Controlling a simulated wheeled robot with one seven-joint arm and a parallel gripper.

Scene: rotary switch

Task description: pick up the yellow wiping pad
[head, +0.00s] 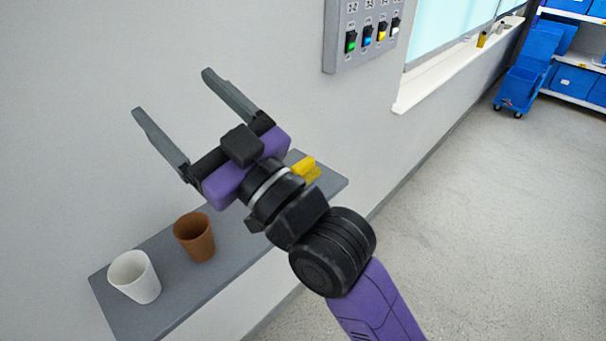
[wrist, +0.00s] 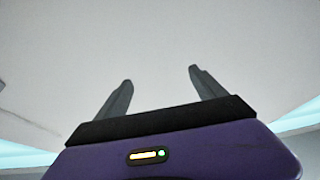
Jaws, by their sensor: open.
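The yellow wiping pad (head: 306,169) lies on the grey wall shelf (head: 215,277), toward its right end. In the head view my wrist hides part of it. My gripper (head: 172,92) is open and empty, raised above the shelf with its fingers pointing up and left toward the wall, away from the pad. In the wrist view the two open fingers (wrist: 160,75) show against a plain pale surface, with nothing between them. The pad is not in the wrist view.
A brown cup (head: 195,237) and a white cup (head: 135,277) stand on the shelf's left part. A switch panel (head: 345,40) with coloured rocker switches hangs on the wall above. A window sill (head: 440,75) juts out right of it. Blue bins (head: 575,82) stand far right; the floor between is clear.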

